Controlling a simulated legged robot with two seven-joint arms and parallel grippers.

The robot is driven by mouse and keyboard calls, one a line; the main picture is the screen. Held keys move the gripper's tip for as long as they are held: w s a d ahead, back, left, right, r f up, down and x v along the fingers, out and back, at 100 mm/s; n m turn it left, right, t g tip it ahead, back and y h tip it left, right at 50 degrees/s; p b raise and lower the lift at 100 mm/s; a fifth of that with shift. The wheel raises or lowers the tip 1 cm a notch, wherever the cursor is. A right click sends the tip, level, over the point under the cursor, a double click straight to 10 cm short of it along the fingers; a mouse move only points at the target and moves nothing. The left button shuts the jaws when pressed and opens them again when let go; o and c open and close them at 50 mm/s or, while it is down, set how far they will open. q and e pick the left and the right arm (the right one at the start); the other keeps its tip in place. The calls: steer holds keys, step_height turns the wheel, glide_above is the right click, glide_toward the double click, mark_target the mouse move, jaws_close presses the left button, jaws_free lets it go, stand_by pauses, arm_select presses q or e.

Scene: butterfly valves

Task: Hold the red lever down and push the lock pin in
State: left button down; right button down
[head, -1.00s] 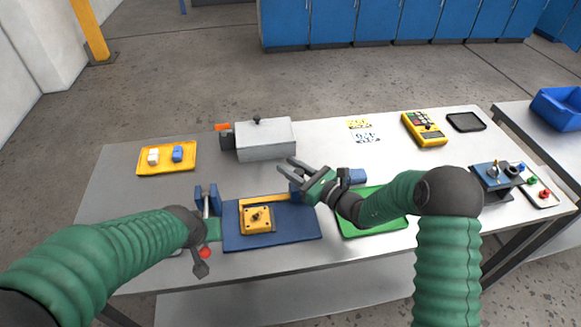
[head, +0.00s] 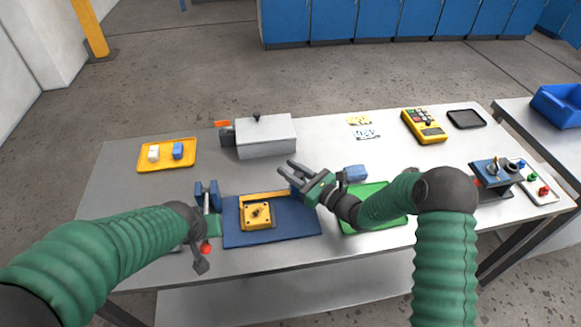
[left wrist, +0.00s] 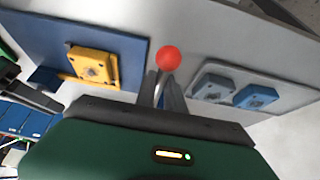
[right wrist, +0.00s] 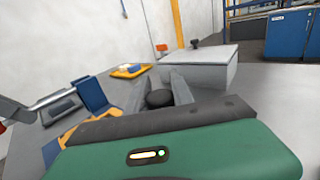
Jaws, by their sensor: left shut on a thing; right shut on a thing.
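The red lever ends in a red ball (head: 206,247), which also shows just past the fingertips in the left wrist view (left wrist: 168,58). Its thin grey rod runs between the fingers of my left gripper (left wrist: 168,98), which is shut on it. Blue uprights (head: 208,195) stand at the lever's far end. My right gripper (head: 290,172) is over the far right of the blue board (head: 285,231). In the right wrist view a dark round knob (right wrist: 159,98), which looks like the lock pin's head, sits between its fingers. The pin's shaft is hidden.
A yellow block (head: 257,215) sits on the blue board. A green tray (head: 372,219) lies right of it, under my right arm. A grey lidded box (head: 266,138) and a yellow tray (head: 167,166) stand farther back.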

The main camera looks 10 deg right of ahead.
arm_select(q)
steer(key=shift+f, duration=0.1)
arm_select(e)
steer(key=c, duration=1.1)
jaws_free()
steer(key=shift+d+f, duration=0.1)
steer(key=shift+f, duration=0.05)
steer(key=v, duration=1.2)
arm_select(q)
steer(key=c, duration=1.3)
jaws_free()
step_height(320, 180, up, 7)
steer(key=p, duration=0.6)
arm_select(e)
step_height(320, 180, up, 6)
steer(key=shift+f, duration=0.1)
